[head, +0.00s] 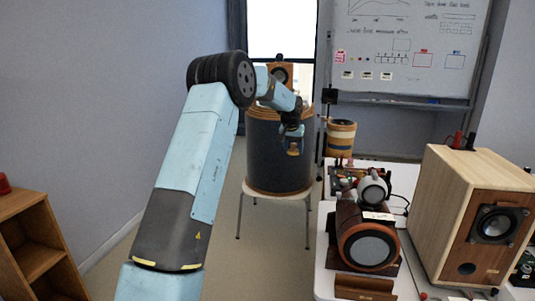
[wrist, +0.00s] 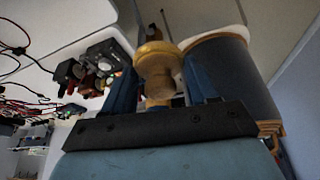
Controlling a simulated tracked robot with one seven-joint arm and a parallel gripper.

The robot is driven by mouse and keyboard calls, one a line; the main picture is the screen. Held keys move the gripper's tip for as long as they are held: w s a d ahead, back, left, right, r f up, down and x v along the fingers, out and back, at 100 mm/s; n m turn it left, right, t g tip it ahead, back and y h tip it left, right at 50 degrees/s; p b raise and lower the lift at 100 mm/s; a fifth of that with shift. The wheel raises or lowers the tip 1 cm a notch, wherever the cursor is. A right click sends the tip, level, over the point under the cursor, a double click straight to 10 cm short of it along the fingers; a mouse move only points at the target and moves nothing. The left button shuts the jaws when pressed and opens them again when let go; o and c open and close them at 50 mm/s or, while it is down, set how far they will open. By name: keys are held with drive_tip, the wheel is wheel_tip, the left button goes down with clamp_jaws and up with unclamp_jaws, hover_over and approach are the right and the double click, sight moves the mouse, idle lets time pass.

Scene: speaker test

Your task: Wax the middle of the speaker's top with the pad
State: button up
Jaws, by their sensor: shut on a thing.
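My gripper (head: 292,136) is shut on a tan, knob-shaped pad (head: 294,151). In the wrist view the pad (wrist: 158,62) sits between the two blue fingers of my gripper (wrist: 160,84). In the head view they hang in front of a large dark cylinder (head: 262,155) with wooden rims, standing on a white stool. The cylinder (wrist: 232,75) is right of the pad in the wrist view. A big wooden box speaker (head: 455,190) stands at the right, its pale top (head: 480,165) in view, far from my gripper. I cannot tell which one the task means.
A white table (head: 410,280) at the right holds a round-fronted wooden device (head: 365,242), small electronics and cables. A banded drum (head: 341,137) stands behind. A small wooden speaker (head: 282,75) shows past my arm. A brown shelf (head: 35,245) is at left. Floor between is clear.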

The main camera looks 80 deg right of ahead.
drive_tip(key=s+a+r+m, duration=0.1)
drive_tip(key=s+a+r, duration=0.15)
drive_tip(key=s, duration=0.55)
drive_tip(key=s+a+r+m, duration=0.1)
drive_tip(key=s+r, duration=0.2)
drive_tip(key=s, duration=0.6)
wheel_tip(320, 180, up, 14)
drive_tip(key=m+g+y, duration=0.1)
drive_tip(key=m+g, duration=0.1)
drive_tip(key=m, duration=0.3)
hover_over(470, 165)
drive_tip(key=w, duration=0.1)
drive_tip(key=shift+a+f, duration=0.2)
drive_tip(key=shift+f, duration=1.3)
drive_tip(key=shift+a+f, duration=0.2)
drive_tip(key=shift+f, duration=1.3)
drive_tip(key=shift+f, duration=1)
